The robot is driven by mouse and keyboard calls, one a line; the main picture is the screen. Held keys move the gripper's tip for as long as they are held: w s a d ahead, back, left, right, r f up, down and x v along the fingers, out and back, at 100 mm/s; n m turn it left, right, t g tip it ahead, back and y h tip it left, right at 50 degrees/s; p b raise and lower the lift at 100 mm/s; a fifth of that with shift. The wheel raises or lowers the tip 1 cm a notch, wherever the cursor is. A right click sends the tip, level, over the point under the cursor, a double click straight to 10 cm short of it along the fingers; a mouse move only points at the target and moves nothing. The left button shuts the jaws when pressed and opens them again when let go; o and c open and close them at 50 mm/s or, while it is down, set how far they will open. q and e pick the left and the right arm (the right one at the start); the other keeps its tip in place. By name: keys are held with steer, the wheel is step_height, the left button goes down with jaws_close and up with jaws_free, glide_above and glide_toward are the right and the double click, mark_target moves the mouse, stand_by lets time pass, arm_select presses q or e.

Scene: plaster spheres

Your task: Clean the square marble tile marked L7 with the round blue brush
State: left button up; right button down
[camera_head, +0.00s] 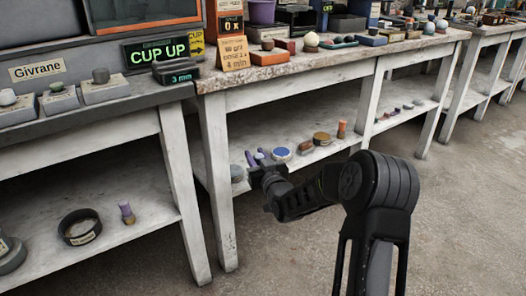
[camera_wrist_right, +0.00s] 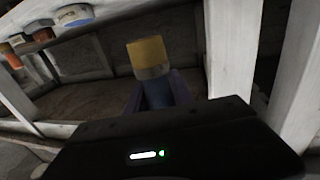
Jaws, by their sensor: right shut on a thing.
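My right gripper (camera_head: 257,160) is at the lower shelf of the middle table, close to a blue-topped tin (camera_head: 281,154). In the right wrist view it is shut on the round blue brush (camera_wrist_right: 160,88), with a blue handle, grey collar and yellow bristles that point up in that picture. In the head view the brush is mostly hidden by the gripper. I cannot tell whether it touches the shelf. I cannot make out a square marble tile marked L7 in either view. My left gripper is not in view.
The lower shelf (camera_head: 230,172) also holds a brown tin (camera_head: 322,138) and an orange cylinder (camera_head: 342,129). White table legs (camera_head: 218,185) stand close by the gripper. On the left shelf are a purple-handled brush (camera_head: 126,212) and a dark round dish (camera_head: 79,227). The right foreground floor is clear.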

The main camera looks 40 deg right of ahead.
steer(key=s+a+f+n+g+y, duration=0.2)
steer(key=s+a+n+y, duration=0.5)
steer(key=a, duration=0.6)
steer(key=s+a+f+n+g+y, duration=0.3)
steer(key=s+a+n+g+y, duration=0.2)
steer(key=s+a+y, duration=0.7)
steer(key=shift+s+a+f+n, duration=0.3)
steer(key=shift+a+n, duration=0.6)
steer(key=shift+a, duration=0.2)
